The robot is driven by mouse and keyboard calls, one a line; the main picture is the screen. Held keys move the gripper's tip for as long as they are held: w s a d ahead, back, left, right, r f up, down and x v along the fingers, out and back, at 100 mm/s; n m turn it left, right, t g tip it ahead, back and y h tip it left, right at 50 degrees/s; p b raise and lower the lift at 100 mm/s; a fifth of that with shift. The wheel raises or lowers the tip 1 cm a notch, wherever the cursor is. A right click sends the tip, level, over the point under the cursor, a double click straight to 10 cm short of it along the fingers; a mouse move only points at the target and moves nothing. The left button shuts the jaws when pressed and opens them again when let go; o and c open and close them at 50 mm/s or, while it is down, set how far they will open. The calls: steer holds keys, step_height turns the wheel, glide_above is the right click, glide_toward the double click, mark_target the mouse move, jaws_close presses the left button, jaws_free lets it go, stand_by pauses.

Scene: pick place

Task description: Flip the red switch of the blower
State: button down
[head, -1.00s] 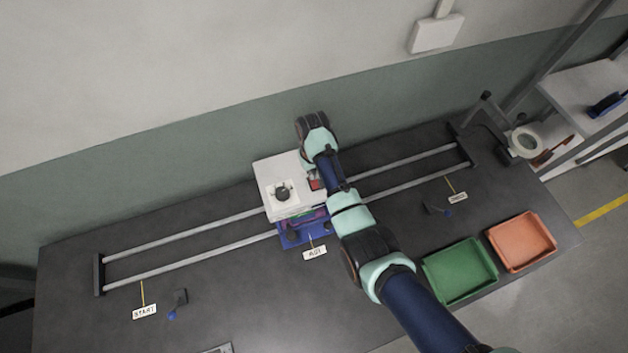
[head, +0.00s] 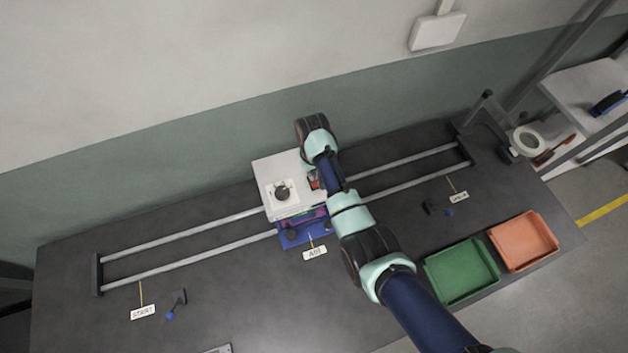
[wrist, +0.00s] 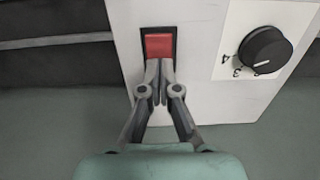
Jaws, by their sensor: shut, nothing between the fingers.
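The blower is a white box (head: 277,171) on the rail in the middle of the table, partly behind my arm in the head view. In the wrist view, its white face (wrist: 195,20) carries a red rocker switch (wrist: 159,46) in a black frame. A black dial (wrist: 266,50) with numbers sits to the right of the switch. My gripper (wrist: 160,63) is shut and empty, its fingertips at the lower edge of the red switch. I cannot tell whether they touch it. In the head view the red switch (head: 315,182) shows only in part beside my arm.
Two metal rails (head: 190,237) run along the dark table (head: 230,300). A blue carriage (head: 300,239) sits under the blower. A green bin (head: 461,271) and an orange bin (head: 523,241) stand at the right. Small levers stand near the START label (head: 143,312) and the right label (head: 459,197).

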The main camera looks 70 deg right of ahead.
step_height(320, 180, up, 7)
steer(key=p, duration=0.7)
steer(key=shift+f, duration=0.1)
stand_by(0.5)
steer(key=w+a+r+n+t+h+p, duration=0.1)
steer(key=w+a+r+n+t+p, duration=0.15)
steer(key=w+a+r, duration=0.65)
steer(key=w+a+r+n+t+h+p, duration=0.25)
steer(key=w+a+r, duration=0.35)
steer(key=a, duration=0.4)
steer(key=s+a+r+n+t+y+p, duration=0.1)
steer(key=s+a+r+n+t, duration=0.1)
steer(key=a+r, duration=0.8)
steer(key=s+a+r+n+t+y+p, duration=0.1)
steer(key=s+a+r+t, duration=0.3)
steer(key=a+r, duration=0.7)
steer(key=shift+s+a+n+t+y, duration=0.25)
steer(key=shift+s+n+t+y, duration=0.1)
steer(key=shift+n+t+y, duration=0.5)
